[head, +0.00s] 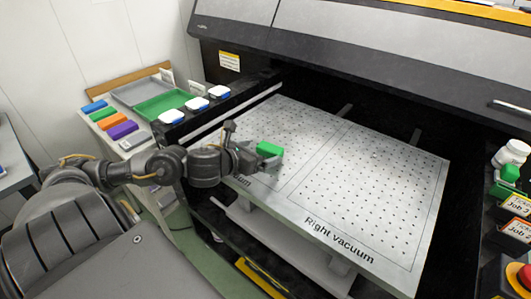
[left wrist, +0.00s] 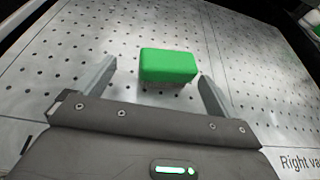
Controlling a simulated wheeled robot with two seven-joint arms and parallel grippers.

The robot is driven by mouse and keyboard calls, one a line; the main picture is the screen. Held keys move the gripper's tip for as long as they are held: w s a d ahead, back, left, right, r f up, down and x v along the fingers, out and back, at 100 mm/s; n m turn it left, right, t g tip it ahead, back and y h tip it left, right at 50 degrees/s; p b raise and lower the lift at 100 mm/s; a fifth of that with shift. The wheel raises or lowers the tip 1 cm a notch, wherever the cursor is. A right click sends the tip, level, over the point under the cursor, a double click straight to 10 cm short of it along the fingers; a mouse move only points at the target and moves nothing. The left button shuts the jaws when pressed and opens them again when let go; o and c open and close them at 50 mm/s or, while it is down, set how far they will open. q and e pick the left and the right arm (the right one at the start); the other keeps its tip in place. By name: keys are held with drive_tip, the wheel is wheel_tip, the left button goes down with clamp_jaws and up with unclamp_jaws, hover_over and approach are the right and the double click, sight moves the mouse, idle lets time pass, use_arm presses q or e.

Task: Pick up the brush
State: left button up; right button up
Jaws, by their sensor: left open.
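A green block (head: 269,149) lies on the perforated white print bed (head: 345,165), on its left half. It shows from close up in the left wrist view (left wrist: 168,66). My left gripper (head: 250,157) is low over the bed's left edge, close to the block. Its two fingers are open, one on each side of the block in the left wrist view, with gaps beside it. The block sits around the fingertips. My right gripper is not in view.
The printer hood (head: 370,50) overhangs the bed's back. A white bottle (head: 513,153) and job cards (head: 517,204) stand right. Most of the bed is clear.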

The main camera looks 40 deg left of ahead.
sight(271, 149)
use_arm(q)
drive_tip(key=shift+w+a+f, duration=0.1)
drive_tip(key=shift+w+f, duration=0.05)
drive_tip(key=shift+f, duration=0.5)
drive_tip(key=shift+w, duration=0.2)
drive_tip(key=x, duration=0.1)
drive_tip(key=p+x, duration=0.1)
drive_tip(key=x, duration=0.2)
drive_tip(key=shift+w+d, duration=0.3)
drive_tip(key=shift+w, duration=0.15)
drive_tip(key=shift+r+p, duration=0.1)
drive_tip(key=shift+p, duration=0.2)
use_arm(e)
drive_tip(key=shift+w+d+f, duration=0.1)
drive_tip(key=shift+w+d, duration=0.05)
use_arm(q)
drive_tip(key=shift+d, duration=0.1)
drive_tip(key=shift+c, duration=0.5)
drive_tip(key=shift+r, duration=0.1)
drive_tip(key=c, duration=0.9)
drive_tip(key=shift+r, duration=0.1)
